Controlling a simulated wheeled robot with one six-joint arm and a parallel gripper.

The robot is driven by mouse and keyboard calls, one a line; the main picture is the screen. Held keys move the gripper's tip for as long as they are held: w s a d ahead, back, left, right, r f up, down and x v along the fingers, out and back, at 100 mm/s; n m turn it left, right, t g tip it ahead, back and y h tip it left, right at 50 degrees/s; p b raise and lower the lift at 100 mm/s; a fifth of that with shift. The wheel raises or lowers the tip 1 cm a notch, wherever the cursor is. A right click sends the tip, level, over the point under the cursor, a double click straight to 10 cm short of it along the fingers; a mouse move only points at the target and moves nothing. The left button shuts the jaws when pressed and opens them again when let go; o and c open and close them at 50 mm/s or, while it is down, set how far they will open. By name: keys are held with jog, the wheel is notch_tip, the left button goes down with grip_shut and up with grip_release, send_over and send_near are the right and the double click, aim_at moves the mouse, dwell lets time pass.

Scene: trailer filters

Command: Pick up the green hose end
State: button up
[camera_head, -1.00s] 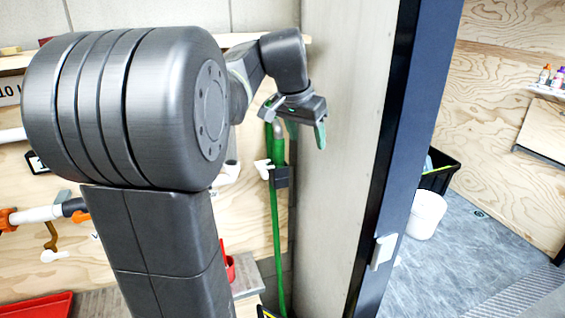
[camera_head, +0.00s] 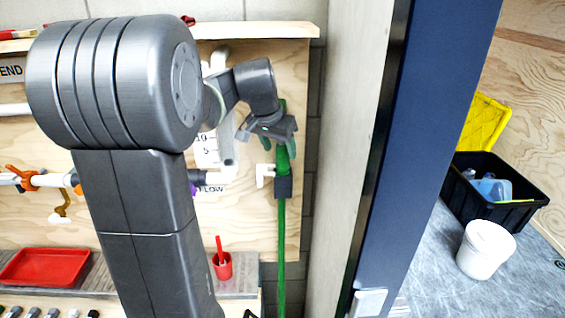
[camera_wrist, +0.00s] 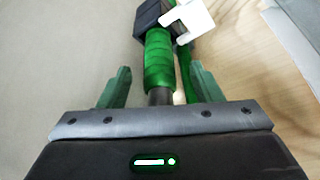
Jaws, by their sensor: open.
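The green hose end (camera_head: 282,158) hangs upright at the right edge of the plywood board, in a black holder (camera_head: 283,187) with a white clip (camera_head: 264,175). A green hose (camera_head: 281,245) runs down below the holder. My gripper (camera_head: 279,146) is at the top of the hose end, partly covering it in the head view. In the wrist view my gripper (camera_wrist: 158,84) is open, with one green finger on each side of the hose end (camera_wrist: 158,62) and gaps on both sides. Its grey tip (camera_wrist: 160,97) reaches toward the palm.
A post (camera_head: 350,130) with a blue edge stands close to the right of the hose. A shelf (camera_head: 215,31) runs above the board. A red cup (camera_head: 222,265) and a red tray (camera_head: 45,267) are on the lower bench. A black crate (camera_head: 495,205) and a white bucket (camera_head: 486,250) stand at the right.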

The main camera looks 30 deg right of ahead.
aim_at(284, 156)
jog(key=x, duration=0.2)
jog(key=p+x, duration=0.1)
jog(key=x, duration=0.2)
jog(key=shift+d+r, duration=0.15)
jog(key=shift+d, duration=0.05)
jog(key=c, duration=1.1)
jog(key=shift+c, duration=0.2)
